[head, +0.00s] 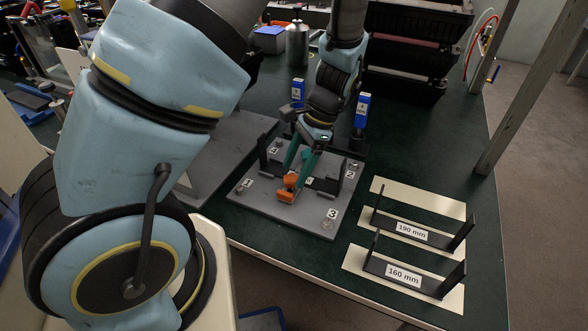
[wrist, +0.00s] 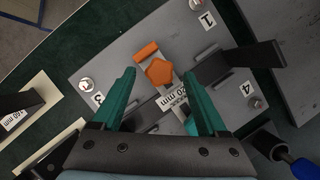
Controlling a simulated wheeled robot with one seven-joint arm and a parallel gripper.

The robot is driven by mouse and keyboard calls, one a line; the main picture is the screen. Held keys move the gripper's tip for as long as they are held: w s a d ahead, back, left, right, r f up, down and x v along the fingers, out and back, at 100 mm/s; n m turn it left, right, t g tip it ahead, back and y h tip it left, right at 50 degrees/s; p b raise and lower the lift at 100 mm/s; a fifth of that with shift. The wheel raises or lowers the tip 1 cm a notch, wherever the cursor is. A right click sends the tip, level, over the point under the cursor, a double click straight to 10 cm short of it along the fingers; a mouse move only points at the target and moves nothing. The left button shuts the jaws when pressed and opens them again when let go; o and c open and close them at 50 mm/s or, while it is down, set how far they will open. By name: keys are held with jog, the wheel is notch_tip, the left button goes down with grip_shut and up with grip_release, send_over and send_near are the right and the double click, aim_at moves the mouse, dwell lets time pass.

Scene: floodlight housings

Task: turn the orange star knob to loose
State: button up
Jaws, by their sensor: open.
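The orange star knob (wrist: 159,72) sits on a grey fixture plate (wrist: 95,60), on a slide beside a label that ends in "mm". A small orange block (wrist: 147,50) lies just beyond it. In the head view the orange knob (head: 291,180) shows near the front of the plate, partly behind the fingers. My gripper (wrist: 161,88) is open, its two teal fingers apart with the knob between and slightly beyond the tips in the wrist view. My gripper (head: 294,172) is above the plate in the head view. I cannot tell whether a finger touches the knob.
Black upright brackets (wrist: 225,62) stand on the plate, which has numbered corners with bolts. Two gauges marked 190 mm (head: 411,229) and 160 mm (head: 403,274) lie on pale boards at right. Blue-handled tools (head: 362,108) stand behind the plate. Green table is clear between.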

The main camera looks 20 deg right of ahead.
jog(key=shift+x, duration=0.8)
jog(key=shift+c, duration=0.3)
grip_shut()
